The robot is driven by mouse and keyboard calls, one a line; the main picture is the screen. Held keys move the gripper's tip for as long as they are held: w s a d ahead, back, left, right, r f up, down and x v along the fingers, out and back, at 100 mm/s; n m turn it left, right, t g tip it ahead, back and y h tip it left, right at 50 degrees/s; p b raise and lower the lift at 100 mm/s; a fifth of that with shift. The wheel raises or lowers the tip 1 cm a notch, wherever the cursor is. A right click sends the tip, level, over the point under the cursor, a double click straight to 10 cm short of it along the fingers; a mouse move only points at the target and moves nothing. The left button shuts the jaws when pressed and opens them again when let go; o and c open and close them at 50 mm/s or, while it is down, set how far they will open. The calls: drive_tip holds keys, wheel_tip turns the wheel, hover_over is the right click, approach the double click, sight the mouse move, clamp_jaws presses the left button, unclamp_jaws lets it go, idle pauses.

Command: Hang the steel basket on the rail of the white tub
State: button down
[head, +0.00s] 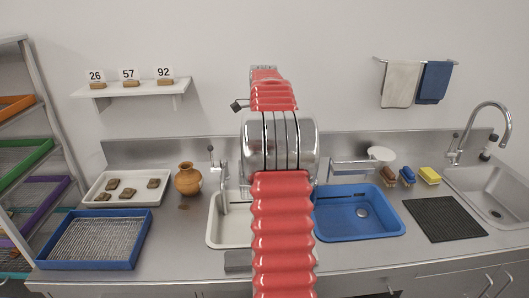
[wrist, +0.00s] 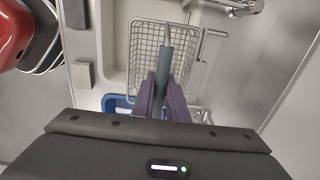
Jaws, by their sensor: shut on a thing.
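The steel basket (wrist: 147,45) is a wire mesh basket in the upper middle of the wrist view. My gripper (wrist: 163,84) has its purple fingers shut on the basket's grey-teal handle (wrist: 165,62). The white tub (head: 221,232) shows in the head view, left of and partly behind my red arm. Its pale wall also shows in the wrist view (wrist: 113,55), beside and under the basket. I cannot tell whether the basket touches the tub's rail. In the head view my arm hides the gripper and most of the basket.
A blue tub (head: 345,222) sits right of my arm, with a dark ridged mat (head: 444,219) and a steel sink (head: 488,190) further right. A clay pot (head: 188,182), a white tray of sherds (head: 104,200) and a blue rack tray (head: 60,264) stand left. Taps rise behind.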

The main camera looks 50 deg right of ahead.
drive_tip(key=shift+f, duration=0.6)
idle(0.3)
drive_tip(key=c, duration=1.7)
unclamp_jaws()
drive_tip(key=shift+o, duration=0.2)
wheel_tip(320, 180, up, 14)
drive_tip(key=shift+f, duration=0.15)
